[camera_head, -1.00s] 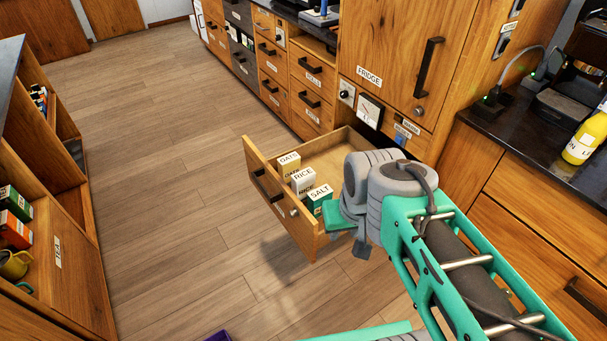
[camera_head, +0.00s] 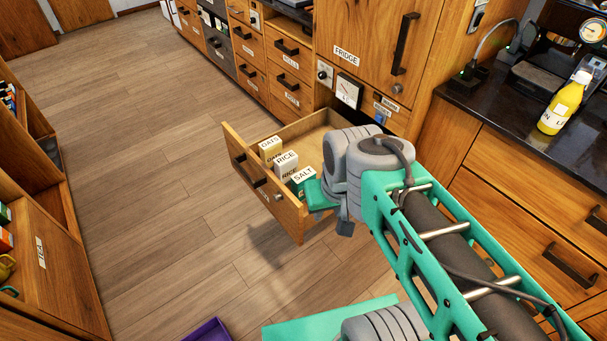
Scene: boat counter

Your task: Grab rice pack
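The rice pack (camera_head: 286,163) is a white box labelled RICE, standing upright in an open wooden drawer (camera_head: 248,178). It stands between the yellowish oats pack (camera_head: 271,150) and the green and white salt pack (camera_head: 304,178), near the drawer's front panel. My green and grey arm reaches in from the lower right. Its end is over the near right side of the drawer, beside the salt pack. My gripper (camera_head: 318,195) shows only in part as a green piece close to the salt pack. Its fingertips are hidden, and whether they touch anything is unclear.
The fridge cabinet (camera_head: 366,50) stands behind the drawer. A dark counter (camera_head: 480,110) with a yellow bottle (camera_head: 565,103) is at the right. Open shelves (camera_head: 40,230) line the left. The wooden floor between is clear, with a purple object (camera_head: 208,332) at the bottom edge.

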